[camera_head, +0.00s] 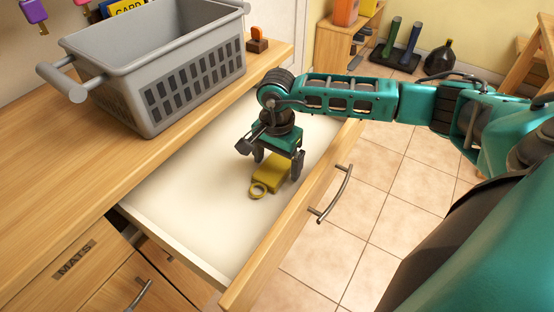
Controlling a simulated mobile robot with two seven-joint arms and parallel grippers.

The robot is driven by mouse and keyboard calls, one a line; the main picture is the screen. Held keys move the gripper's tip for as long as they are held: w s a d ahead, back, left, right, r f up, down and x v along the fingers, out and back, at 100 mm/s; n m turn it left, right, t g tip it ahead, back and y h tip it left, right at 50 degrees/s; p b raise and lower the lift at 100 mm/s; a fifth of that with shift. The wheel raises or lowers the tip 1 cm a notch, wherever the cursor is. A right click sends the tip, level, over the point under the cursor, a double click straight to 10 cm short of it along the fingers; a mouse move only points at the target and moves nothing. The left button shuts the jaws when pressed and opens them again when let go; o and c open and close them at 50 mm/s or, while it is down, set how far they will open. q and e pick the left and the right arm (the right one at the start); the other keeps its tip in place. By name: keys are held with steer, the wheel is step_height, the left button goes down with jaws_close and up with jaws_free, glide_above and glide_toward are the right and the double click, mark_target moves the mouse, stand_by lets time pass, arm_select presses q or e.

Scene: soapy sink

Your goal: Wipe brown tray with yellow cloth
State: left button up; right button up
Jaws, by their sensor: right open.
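My right gripper (277,167) is open and points down into a pulled-out drawer (190,205). Its two fingers stand on either side of a flat yellow object with a ring at its near end (268,178), which lies on the pale drawer floor. The object looks stiff, like a tag or fob, rather than cloth. I cannot tell whether the fingers touch it. I see no brown tray and no yellow cloth that I can make out. My left gripper is not in view.
A grey basket (155,70) stands on the wooden counter (60,150). A small brown stamp-like object (257,42) stands behind it. The drawer front has a metal handle (335,195). Below the counter is a front labelled MATS (75,260).

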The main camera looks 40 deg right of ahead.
mark_target(279, 162)
step_height(279, 162, up, 13)
steer(key=p, duration=0.1)
steer(key=shift+d, duration=0.3)
steer(key=shift+r+p, duration=0.1)
steer(key=shift+p, duration=0.2)
